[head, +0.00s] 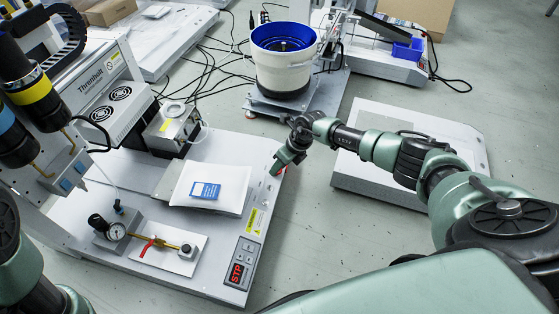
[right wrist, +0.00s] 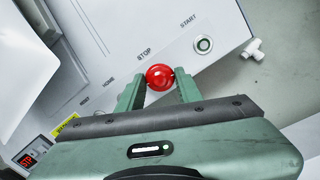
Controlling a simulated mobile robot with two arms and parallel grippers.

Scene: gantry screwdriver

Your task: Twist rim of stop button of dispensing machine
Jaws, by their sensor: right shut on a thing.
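The dispensing machine (head: 190,250) is a grey-white base at the left of the head view. Its red stop button (right wrist: 160,77) shows in the right wrist view, under the printed word STOP. My right gripper (right wrist: 160,84) has one green finger on each side of the red button and is shut on its rim. In the head view the right gripper (head: 278,168) reaches the right edge of the machine, and the button is mostly hidden there. Parts of my left arm show at the lower left of the head view; its gripper is not in view.
A display panel (head: 241,262) with red characters is at the machine's front. A white bag with a blue label (head: 206,190) lies on the base. A blue-lined bowl (head: 283,65) stands behind.

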